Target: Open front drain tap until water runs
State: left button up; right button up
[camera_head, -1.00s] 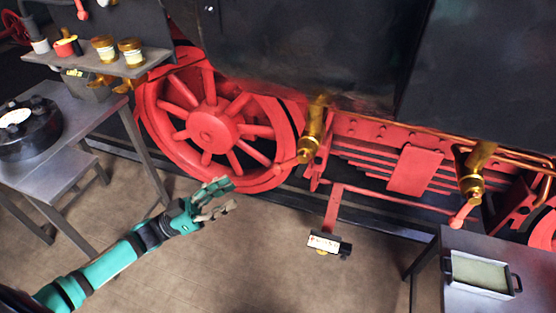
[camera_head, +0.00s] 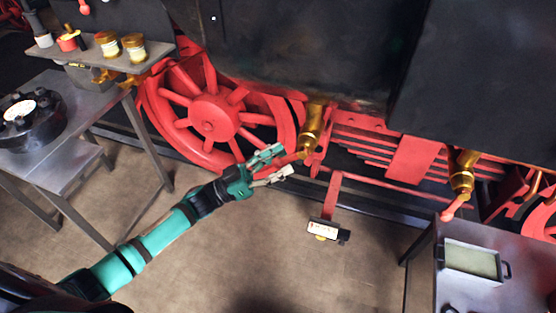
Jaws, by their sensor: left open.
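Two brass drain taps hang under the dark locomotive body. The left tap (camera_head: 311,127) is beside the large red wheel, and its red lever is mostly hidden behind my gripper. The right tap (camera_head: 463,172) has a red lever (camera_head: 454,207) pointing down and left. The frames do not show which is the front one. No water shows at either tap. My left gripper (camera_head: 284,161) is open and empty, its fingertips just left of and a little below the left tap. I cannot tell whether it touches the lever. My right gripper is not in view.
A red wheel (camera_head: 211,119) stands behind my left gripper. A small label on a red post (camera_head: 331,197) stands below the left tap. A grey table (camera_head: 95,105) is at left, and another with a tray (camera_head: 473,262) at lower right. The floor between is clear.

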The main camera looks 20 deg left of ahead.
pick_arm(q)
jog(key=shift+r, duration=0.1)
jog(key=c, duration=1)
grip_shut()
